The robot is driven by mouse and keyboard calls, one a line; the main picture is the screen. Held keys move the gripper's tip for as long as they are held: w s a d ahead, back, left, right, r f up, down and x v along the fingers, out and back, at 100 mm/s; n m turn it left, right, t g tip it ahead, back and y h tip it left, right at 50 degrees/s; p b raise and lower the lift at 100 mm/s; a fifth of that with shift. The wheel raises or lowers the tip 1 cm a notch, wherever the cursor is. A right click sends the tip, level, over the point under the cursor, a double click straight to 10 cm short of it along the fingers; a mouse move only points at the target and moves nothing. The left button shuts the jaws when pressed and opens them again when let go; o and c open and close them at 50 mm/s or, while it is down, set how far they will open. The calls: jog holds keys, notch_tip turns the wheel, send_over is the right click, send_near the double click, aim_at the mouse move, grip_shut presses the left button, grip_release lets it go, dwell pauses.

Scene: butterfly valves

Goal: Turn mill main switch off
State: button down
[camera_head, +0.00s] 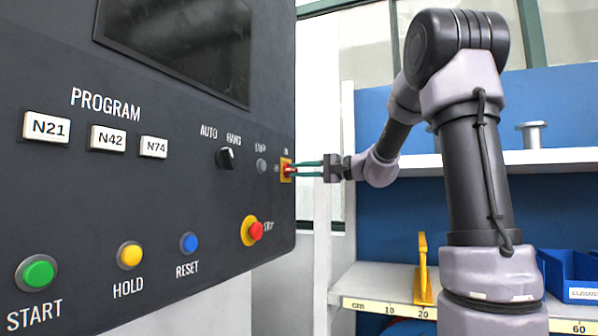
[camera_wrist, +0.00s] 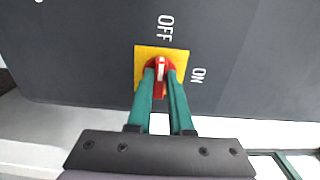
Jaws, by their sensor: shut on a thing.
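The main switch (camera_head: 287,169) is a red rotary knob on a yellow plate at the right edge of the dark control panel. In the wrist view, the red knob (camera_wrist: 161,67) has a white mark along its handle. The handle lies along the picture's vertical, with the mark toward the word OFF; the word ON is to the right. My gripper (camera_wrist: 162,75) has two green fingers, one on each side of the handle, and is shut on it. In the head view my gripper (camera_head: 297,170) reaches the switch from the right. The fingers hide part of the knob.
The panel (camera_head: 150,195) also bears a HAND/AUTO selector (camera_head: 225,158), a red emergency button (camera_head: 254,231), and green, yellow and blue buttons. A shelf with a yellow bracket (camera_head: 422,275) and blue bins (camera_head: 570,274) stands behind my arm at right.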

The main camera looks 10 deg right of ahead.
jog(key=shift+f, duration=0.1)
jog(key=c, duration=0.8)
grip_release()
jog(key=v, duration=1.1)
jog(key=s+a+f+n+g+h, duration=0.1)
jog(key=s+a+f+g+h, duration=0.1)
jog(key=s+a+f, duration=0.3)
jog(key=s+a+f+g+h, duration=0.3)
jog(key=s+f, duration=0.1)
jog(key=s, duration=0.4)
jog(key=s+d+f+h, duration=0.1)
jog(key=s+f+h, duration=0.1)
jog(key=s, duration=0.1)
jog(key=s+d+f+n+t+h, duration=0.1)
jog(key=s+d+f+h, duration=0.1)
jog(key=s+f+h, duration=0.1)
jog(key=s+d+f+h, duration=0.1)
jog(key=s+f+h, duration=0.1)
jog(key=s+f, duration=0.1)
jog(key=shift+s+d+n, duration=0.35)
jog(key=shift+s+n, duration=0.05)
jog(key=shift+s, duration=0.05)
